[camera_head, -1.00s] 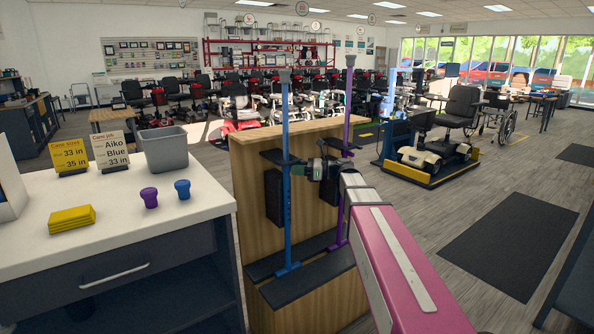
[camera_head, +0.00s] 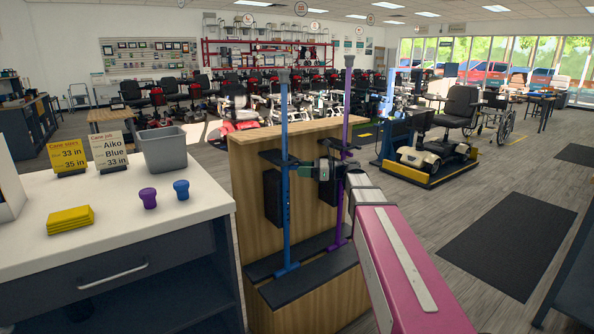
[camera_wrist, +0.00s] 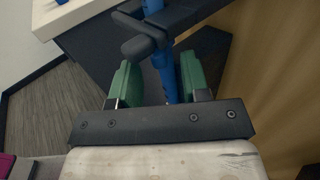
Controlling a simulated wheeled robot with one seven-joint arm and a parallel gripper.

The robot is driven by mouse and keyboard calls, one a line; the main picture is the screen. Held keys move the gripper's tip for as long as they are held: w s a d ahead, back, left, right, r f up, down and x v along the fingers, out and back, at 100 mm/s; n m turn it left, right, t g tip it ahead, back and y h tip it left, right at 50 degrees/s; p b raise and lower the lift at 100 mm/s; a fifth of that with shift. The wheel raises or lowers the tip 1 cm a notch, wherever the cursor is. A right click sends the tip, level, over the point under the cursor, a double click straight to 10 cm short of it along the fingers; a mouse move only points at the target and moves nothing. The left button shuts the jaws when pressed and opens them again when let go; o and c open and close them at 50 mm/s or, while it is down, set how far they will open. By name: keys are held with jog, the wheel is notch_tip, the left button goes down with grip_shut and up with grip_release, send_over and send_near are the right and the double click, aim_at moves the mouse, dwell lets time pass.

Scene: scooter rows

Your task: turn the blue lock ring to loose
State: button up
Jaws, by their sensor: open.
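The blue cane (camera_head: 285,215) stands upright in the wooden display stand, to the left of a purple cane (camera_head: 347,105). In the wrist view the blue shaft (camera_wrist: 168,82) runs between the two green finger pads of my gripper (camera_wrist: 163,80). The fingers are open, one on each side of the shaft, with a gap showing at the right pad. My gripper also shows in the head view (camera_head: 303,171), just right of the blue shaft.
A black holder (camera_wrist: 180,16) with a rounded end crosses close above the fingers. The wooden stand (camera_head: 250,190) is near my arm. A white counter (camera_head: 110,215) at left holds a grey bin (camera_head: 163,150), two knobs, yellow cloths and cards.

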jog(key=d, duration=0.8)
jog(key=shift+s, duration=0.35)
jog(key=s+a+f+n+h, duration=0.1)
jog(key=s+f+n+h, duration=0.35)
jog(key=f, duration=0.55)
jog(key=s+f+n+h, duration=0.3)
jog(key=s+f+h, duration=0.15)
jog(key=f, duration=0.65)
jog(key=s+d+f+n+g+h, duration=0.1)
jog(key=s+d+f+n+h, duration=0.7)
jog(key=s+f+n, duration=0.3)
jog(key=shift+s+f+g+h, duration=0.3)
jog(key=shift+s+f+h, duration=0.25)
jog(key=shift+f, duration=0.2)
